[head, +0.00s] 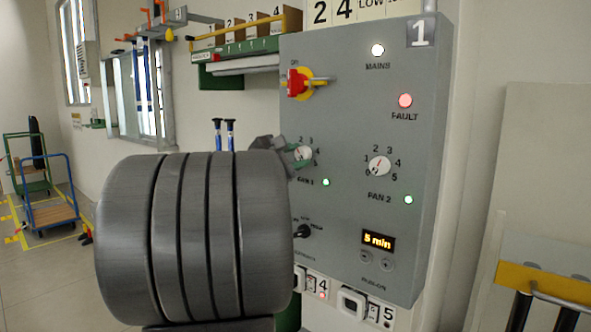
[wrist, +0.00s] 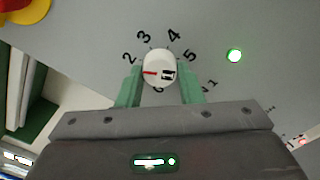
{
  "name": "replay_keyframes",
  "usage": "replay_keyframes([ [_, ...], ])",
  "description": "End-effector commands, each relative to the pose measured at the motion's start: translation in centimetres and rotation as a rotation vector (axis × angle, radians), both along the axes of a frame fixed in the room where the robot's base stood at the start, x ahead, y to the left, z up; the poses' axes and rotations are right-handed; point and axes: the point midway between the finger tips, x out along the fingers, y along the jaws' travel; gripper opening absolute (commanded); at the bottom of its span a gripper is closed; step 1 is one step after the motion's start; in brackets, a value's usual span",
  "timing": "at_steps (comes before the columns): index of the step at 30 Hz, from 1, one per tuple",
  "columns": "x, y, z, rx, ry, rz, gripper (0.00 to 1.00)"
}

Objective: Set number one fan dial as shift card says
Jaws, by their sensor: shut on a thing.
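The fan 1 dial (head: 304,152) is a white knob on the grey control panel (head: 345,105), above the FAN 1 label and a green lamp. My gripper (head: 299,156) reaches it from the left. In the wrist view my gripper (wrist: 160,88) has its green fingers on either side of the dial (wrist: 160,66), shut on it. The dial's red mark points left in that view, below the 2. The numbers 2, 3, 4 and 5 show around it; the lower left of the scale is hidden by a finger. I cannot make out a shift card.
The fan 2 dial (head: 379,166) sits to the right. A red-and-yellow switch (head: 300,83) is above, a black selector (head: 301,231) below. The red fault lamp (head: 405,101) glows. A display (head: 378,240) reads 5 min. Trolleys (head: 47,193) stand far left.

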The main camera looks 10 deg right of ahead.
Motion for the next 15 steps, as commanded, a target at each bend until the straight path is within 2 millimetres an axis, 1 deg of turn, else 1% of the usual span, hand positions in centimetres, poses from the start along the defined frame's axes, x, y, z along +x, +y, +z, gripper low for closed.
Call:
replay_keyframes([
  [1,0.0,0.03,-0.22,0.008,-0.011,0.001,0.1],
  [15,0.0,0.02,0.04,0.031,-0.038,0.001,0.1],
])
